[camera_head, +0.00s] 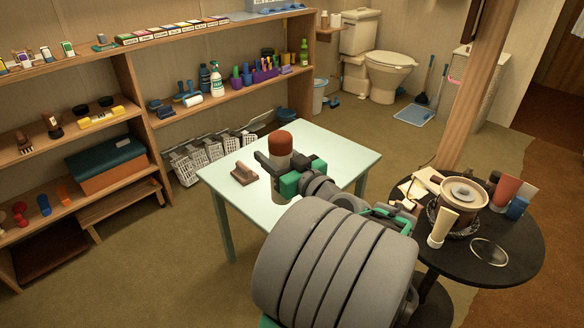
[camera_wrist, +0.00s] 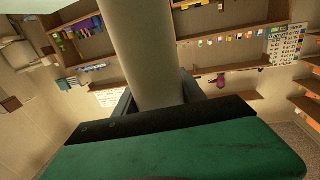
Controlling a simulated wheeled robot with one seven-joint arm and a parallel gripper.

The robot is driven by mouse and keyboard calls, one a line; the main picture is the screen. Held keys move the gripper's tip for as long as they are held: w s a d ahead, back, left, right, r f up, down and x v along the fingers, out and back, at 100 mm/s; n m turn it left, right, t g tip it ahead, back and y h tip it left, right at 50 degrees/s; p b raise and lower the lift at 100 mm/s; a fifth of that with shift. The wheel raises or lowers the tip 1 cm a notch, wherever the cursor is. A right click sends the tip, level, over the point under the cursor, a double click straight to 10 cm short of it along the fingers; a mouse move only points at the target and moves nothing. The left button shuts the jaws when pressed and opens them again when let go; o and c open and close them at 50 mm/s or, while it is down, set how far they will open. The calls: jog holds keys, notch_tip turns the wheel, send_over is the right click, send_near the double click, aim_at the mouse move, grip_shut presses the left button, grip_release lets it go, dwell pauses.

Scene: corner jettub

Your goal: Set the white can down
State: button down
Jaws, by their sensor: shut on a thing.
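My gripper (camera_head: 279,167) is shut on the white can, over the pale table (camera_head: 336,153) in the head view. In the wrist view the can (camera_wrist: 141,52) shows as a pale cylinder rising from between the jaws (camera_wrist: 155,100).
A small brown block-like object (camera_head: 244,174) lies on the table left of my gripper. A round black table (camera_head: 508,262) with a brown pot (camera_head: 459,205) and other items stands at right. Wooden shelves (camera_head: 140,92) line the left wall.

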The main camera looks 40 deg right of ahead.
jog(key=w+d+f+b, duration=0.6)
jog(key=w+d+f, duration=0.2)
jog(key=w+f, duration=0.3)
notch_tip(320, 180, down, 2)
jog(key=shift+w+d, duration=0.1)
jog(key=shift+f, duration=0.15)
jog(key=c, duration=0.7)
grip_release()
